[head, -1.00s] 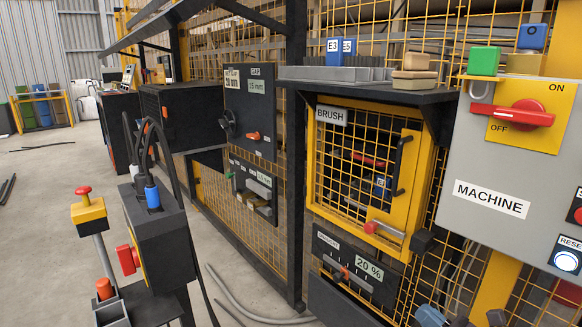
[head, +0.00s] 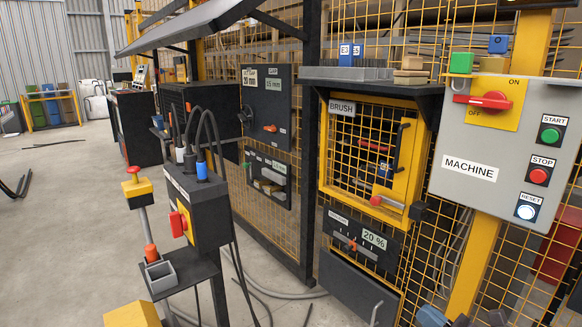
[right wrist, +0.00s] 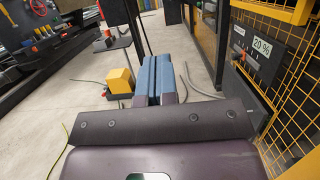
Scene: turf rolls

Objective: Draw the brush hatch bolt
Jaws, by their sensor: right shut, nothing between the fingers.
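The brush hatch (head: 327,150) is a yellow framed mesh door under a BRUSH label, and it looks closed. Its bolt (head: 392,203) is a pale metal bar with a red knob (head: 376,200) at the hatch's lower right. A black block (head: 418,211) sits at the bar's right end. My right gripper (head: 432,315) shows only in part at the bottom edge of the head view, below the hatch and apart from it. In the right wrist view its blue fingers (right wrist: 156,64) are together and empty. The bolt is not visible there. My left gripper is out of view.
A black handle (head: 402,147) stands out from the hatch. Below is a 20 % slider panel (head: 352,242). The grey MACHINE box (head: 462,145) is to the right. A black pedestal (head: 203,212) stands left, with cables and hoses on the floor nearby.

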